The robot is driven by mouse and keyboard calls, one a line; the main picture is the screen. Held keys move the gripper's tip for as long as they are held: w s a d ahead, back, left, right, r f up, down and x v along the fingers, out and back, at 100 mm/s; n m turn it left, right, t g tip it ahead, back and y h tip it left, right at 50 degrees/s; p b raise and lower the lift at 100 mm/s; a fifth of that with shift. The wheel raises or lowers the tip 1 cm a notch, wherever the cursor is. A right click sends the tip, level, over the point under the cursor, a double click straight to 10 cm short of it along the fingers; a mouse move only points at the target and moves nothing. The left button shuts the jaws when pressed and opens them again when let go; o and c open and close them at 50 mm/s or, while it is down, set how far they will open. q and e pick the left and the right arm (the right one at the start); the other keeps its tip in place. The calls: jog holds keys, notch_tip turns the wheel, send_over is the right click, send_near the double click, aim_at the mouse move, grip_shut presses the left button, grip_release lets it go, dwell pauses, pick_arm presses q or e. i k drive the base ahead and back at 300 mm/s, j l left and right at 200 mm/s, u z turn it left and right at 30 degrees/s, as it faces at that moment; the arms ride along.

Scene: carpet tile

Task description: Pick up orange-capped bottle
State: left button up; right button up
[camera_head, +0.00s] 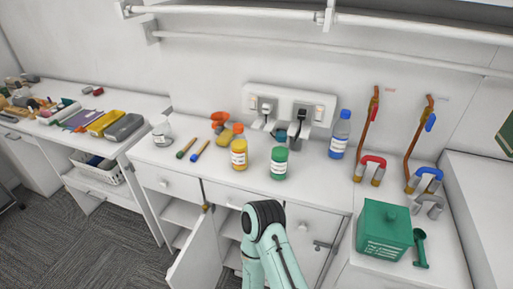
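A yellow-orange bottle (239,155) with a white label and an orange-looking cap stands upright on the white counter (310,186), left of a green bottle (279,162). A bottle of blue liquid (340,135) with a blue cap stands further right, near the wall. One of my teal arms with a black joint rises from the bottom middle, in front of the cabinets and below the bottles. Neither of my grippers shows in this view, and nothing of mine touches the bottles.
An orange funnel-like thing (219,119) is behind the yellow bottle. Two pen-like tools (199,151) lie to its left. Sockets (290,105) are on the wall behind. A green box (384,230) and a green scoop (420,249) are at right. A cabinet door (196,256) hangs open below.

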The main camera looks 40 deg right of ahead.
aim_at(239, 146)
jog(key=z, duration=1.35)
jog(key=u, duration=0.2)
jog(key=i, duration=0.05)
